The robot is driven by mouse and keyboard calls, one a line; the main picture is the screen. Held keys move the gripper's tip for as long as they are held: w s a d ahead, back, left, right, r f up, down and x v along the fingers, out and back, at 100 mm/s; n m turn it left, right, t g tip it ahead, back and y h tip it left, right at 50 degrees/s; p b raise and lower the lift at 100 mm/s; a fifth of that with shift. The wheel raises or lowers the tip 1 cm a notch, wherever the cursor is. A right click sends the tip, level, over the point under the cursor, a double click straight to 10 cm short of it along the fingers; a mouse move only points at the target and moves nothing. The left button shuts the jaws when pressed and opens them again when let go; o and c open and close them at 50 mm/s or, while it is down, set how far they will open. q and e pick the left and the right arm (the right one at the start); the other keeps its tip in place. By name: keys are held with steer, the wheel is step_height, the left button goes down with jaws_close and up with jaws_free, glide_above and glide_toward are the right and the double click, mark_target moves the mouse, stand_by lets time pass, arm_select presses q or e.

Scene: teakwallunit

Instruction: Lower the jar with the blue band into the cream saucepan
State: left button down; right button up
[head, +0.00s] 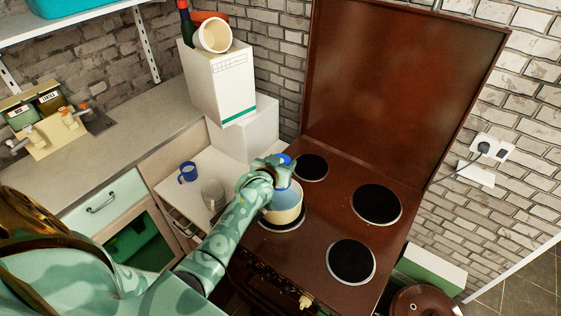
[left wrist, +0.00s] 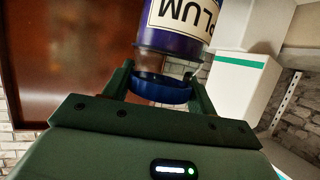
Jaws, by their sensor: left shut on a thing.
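The cream saucepan (head: 284,216) stands on the front left burner of the brown stove, its far rim partly hidden by my left gripper (head: 270,170). My left gripper is at the far left side of the pan in the head view. In the left wrist view, the gripper (left wrist: 160,90) is shut on the blue lid (left wrist: 160,87) of a jar (left wrist: 172,28) with a blue band and a PLUM label. In the head view, a blue piece (head: 285,160) shows at the gripper; the rest of the jar is hidden. Whether it is inside the pan cannot be told.
The burners behind (head: 311,167) and to the right (head: 376,203) are bare. A blue mug (head: 187,172) and a grey cup (head: 213,195) stand left of the stove. White boxes (head: 218,85) stand behind. A brown lidded pot (head: 424,303) is at the lower right.

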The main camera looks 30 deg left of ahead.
arm_select(q)
steer(key=shift+f+b, duration=2.65)
steer(key=shift+f, duration=1.3)
steer(key=shift+f+b, duration=1.85)
steer(key=shift+f, duration=0.6)
steer(key=c, duration=0.6)
jaws_free()
steer(key=shift+o, duration=1)
steer(key=shift+f, duration=0.1)
steer(key=shift+s, duration=0.1)
steer(key=shift+s+d+r, duration=0.1)
steer(key=shift+s+r, duration=0.1)
steer(key=shift+s, duration=0.1)
steer(key=p+v, duration=0.4)
steer(key=v, duration=1.1)
steer(key=shift+s, duration=0.25)
